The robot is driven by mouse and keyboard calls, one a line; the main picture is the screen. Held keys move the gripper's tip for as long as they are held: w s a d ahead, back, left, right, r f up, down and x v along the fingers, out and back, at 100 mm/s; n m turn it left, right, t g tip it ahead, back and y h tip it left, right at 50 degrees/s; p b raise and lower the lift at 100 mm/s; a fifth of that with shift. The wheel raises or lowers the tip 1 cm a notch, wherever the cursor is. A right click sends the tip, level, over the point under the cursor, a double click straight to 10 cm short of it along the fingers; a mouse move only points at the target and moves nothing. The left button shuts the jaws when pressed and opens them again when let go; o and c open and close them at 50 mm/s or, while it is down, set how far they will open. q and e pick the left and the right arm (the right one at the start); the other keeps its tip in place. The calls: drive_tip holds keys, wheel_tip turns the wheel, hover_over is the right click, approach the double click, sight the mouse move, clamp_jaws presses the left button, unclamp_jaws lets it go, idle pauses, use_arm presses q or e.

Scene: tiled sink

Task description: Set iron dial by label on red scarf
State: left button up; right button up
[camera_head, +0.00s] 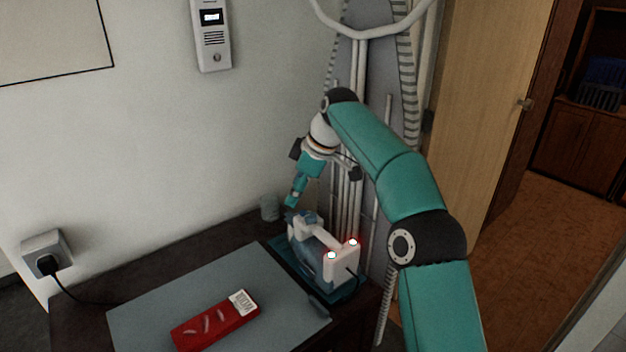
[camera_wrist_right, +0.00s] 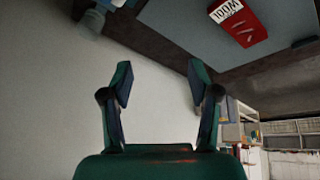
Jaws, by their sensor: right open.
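The iron (camera_head: 342,262) has a white handle and a bluish body and sits on a teal base (camera_head: 345,292) at the right end of the dark table. Two small lights glow on its near end. I cannot make out its dial. The folded red scarf (camera_head: 205,328) lies on a grey mat and also shows in the wrist view (camera_wrist_right: 248,32). Its white label (camera_head: 243,302) reads "WOOL" in the wrist view (camera_wrist_right: 226,10). My right gripper (camera_head: 292,198) is open and empty, above and behind the iron by the wall. My left gripper is out of view.
The grey mat (camera_head: 160,318) covers much of the table. A small cup (camera_head: 269,208) stands behind the iron. A black plug (camera_head: 47,265) with a cord is in the wall socket. An ironing board (camera_head: 368,75) leans behind my right arm, near a wooden door (camera_head: 490,100).

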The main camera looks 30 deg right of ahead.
drive_tip(key=d+r+m+p, duration=0.2)
drive_tip(key=d+r+p, duration=0.2)
drive_tip(key=d+p, duration=0.1)
drive_tip(key=p, duration=0.4)
approach(312, 215)
drive_tip(key=shift+m+g, duration=0.3)
drive_tip(key=x, duration=0.3)
drive_tip(key=p+x, duration=0.1)
drive_tip(key=x, duration=0.5)
drive_tip(key=shift+w+r, duration=0.15)
drive_tip(key=shift+w, duration=0.15)
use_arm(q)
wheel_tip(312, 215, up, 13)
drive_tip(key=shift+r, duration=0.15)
